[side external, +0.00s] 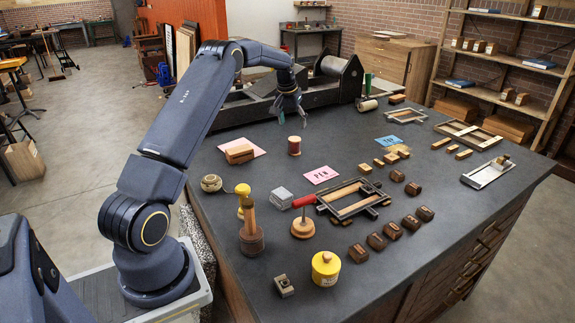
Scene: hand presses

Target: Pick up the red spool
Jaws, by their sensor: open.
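The red spool (294,146) stands upright on the dark worktop, near the pink card with wooden blocks. It has a red middle and paler ends. My gripper (291,119) is above the worktop, a little higher than the spool in the picture, with its fingers pointing down. The fingers are apart and nothing shows between them. I cannot tell from this one view how far the gripper is from the spool in depth.
A wooden block stack (239,154) lies left of the spool. A dark press (335,85) stands behind. Worktop right of the spool is clear.

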